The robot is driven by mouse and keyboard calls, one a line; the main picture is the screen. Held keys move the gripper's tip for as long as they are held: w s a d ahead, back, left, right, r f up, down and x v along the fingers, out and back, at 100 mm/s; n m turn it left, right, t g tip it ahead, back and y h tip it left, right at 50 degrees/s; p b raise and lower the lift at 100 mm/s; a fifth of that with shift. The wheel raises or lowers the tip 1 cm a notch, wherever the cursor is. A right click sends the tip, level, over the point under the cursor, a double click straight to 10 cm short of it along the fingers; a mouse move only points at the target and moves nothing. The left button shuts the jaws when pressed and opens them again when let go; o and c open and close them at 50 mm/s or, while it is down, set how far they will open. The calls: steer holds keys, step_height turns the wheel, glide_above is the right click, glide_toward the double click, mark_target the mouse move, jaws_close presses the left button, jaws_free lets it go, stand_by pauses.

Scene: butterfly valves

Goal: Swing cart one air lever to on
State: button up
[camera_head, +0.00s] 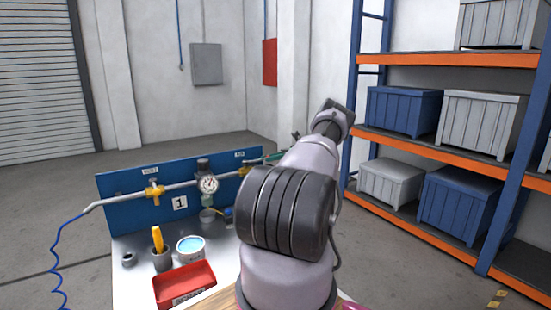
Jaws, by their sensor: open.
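Cart one stands left of my arm, with a blue back panel (130,205) bearing a white number 1 plate (180,204). A grey pipe (120,202) runs across it. A yellow valve fitting (154,191) sits on the pipe at left, under a small label. Another yellow fitting (244,171) sits at right, under a label that seems to read AIR. A greenish piece (272,157) shows beyond it, partly behind my arm; I cannot tell whether it is the air lever.
A round gauge (208,184) stands mid-pipe. The cart top holds a red tray (185,286), a blue-topped tub (190,248) and a grey cup (161,258) with a yellow-handled tool. A blue coiled hose (57,250) hangs left. A crate-filled rack (432,147) stands right.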

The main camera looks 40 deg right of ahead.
steer(key=d, duration=0.4)
steer(key=shift+s, duration=0.2)
stand_by(0.5)
